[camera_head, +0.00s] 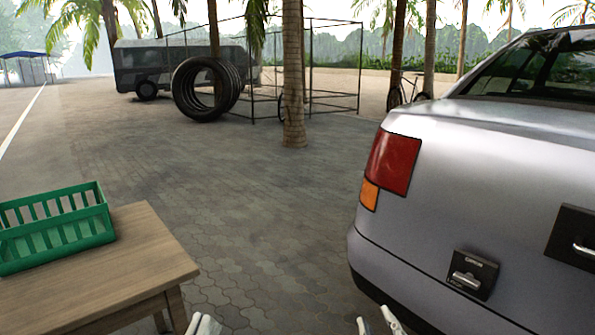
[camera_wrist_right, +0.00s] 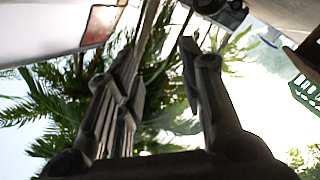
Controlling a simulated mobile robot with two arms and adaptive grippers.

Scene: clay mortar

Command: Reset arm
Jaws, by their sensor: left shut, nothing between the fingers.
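My left gripper (camera_head: 205,324) shows only as pale fingertips at the bottom edge of the head view, right of the table corner. It is shut and empty. My right gripper (camera_head: 376,319) shows at the bottom edge, left of and below the car's rear. Its fingertips are apart. In the right wrist view its two dark fingers (camera_wrist_right: 163,55) stand apart, with only background visible between them. The rest of both arms is out of the head view.
A silver car (camera_head: 480,190) stands close on the right, with latch plates on its rear (camera_head: 472,275). A wooden table (camera_head: 120,265) at lower left holds a green basket (camera_head: 55,228). Paving between them is clear. Tyres (camera_head: 205,88) and a palm trunk (camera_head: 293,80) stand farther back.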

